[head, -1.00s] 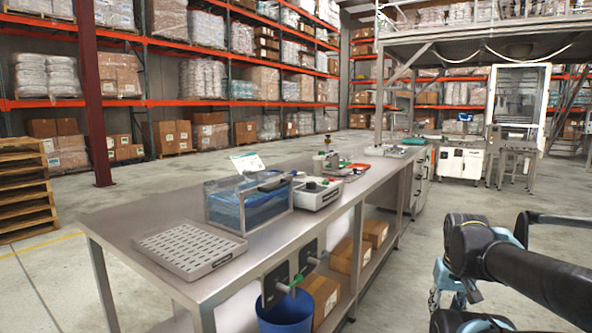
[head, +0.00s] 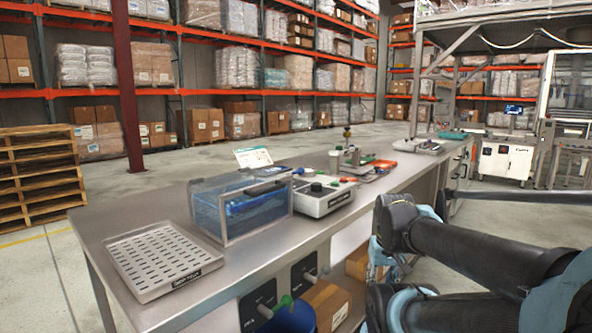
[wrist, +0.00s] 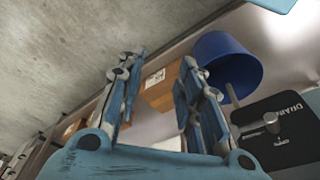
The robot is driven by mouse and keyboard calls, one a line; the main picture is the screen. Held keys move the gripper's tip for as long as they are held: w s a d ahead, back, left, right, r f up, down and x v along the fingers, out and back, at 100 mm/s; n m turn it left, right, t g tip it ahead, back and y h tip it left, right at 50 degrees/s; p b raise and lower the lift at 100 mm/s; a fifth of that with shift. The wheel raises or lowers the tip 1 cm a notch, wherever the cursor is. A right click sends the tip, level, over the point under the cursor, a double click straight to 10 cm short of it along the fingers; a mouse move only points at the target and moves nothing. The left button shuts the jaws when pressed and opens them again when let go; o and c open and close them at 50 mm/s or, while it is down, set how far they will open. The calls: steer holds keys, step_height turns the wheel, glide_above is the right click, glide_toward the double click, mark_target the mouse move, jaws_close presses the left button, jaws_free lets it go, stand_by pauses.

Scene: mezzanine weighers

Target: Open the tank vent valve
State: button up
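A clear tank (head: 240,205) with blue contents stands on the steel bench. Two black valve panels hang below the bench's front edge. The left panel (head: 257,300) has a green-tipped handle (head: 284,301); its label is too small to read. The right panel (head: 304,267) has a grey handle. The wrist view shows one panel (wrist: 290,112), apparently labelled DRAIN, with a grey knob (wrist: 271,122). I cannot tell which valve is the vent. My gripper (wrist: 160,65) is open and empty, with the panel off to its right. In the head view my arm is at the right, its fingers not clearly visible.
A blue bucket (head: 288,321) is under the panels, and shows in the wrist view (wrist: 228,62). Cardboard boxes (head: 326,303) sit on the lower shelf.

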steer(key=shift+o, duration=1.4)
step_height(320, 180, up, 2)
steer(key=shift+a+r, duration=0.15)
steer(key=w+a+r+m, duration=0.2)
steer(key=w+a+r, duration=0.2)
steer(key=w+r, duration=0.6)
steer(key=w+a+r+m, duration=0.3)
steer(key=w+r, duration=0.6)
steer(key=r, duration=0.4)
steer(key=w+a+r+m+y, duration=0.1)
steer(key=w+a+r+m, duration=0.2)
steer(key=w+a+r, duration=0.5)
steer(key=w+a+r+m, duration=0.2)
steer(key=w+a+r, duration=0.4)
steer(key=w, duration=0.5)
steer(key=shift+g, duration=0.3)
steer(key=f, duration=0.5)
steer(key=w+a+f, duration=0.1)
steer(key=f, duration=0.5)
steer(key=w+a+f, duration=0.1)
steer(key=f, duration=0.4)
steer(key=shift+w+a+f, duration=0.15)
steer(key=shift+a+f, duration=0.05)
steer(key=shift+f, duration=0.1)
jaws_close()
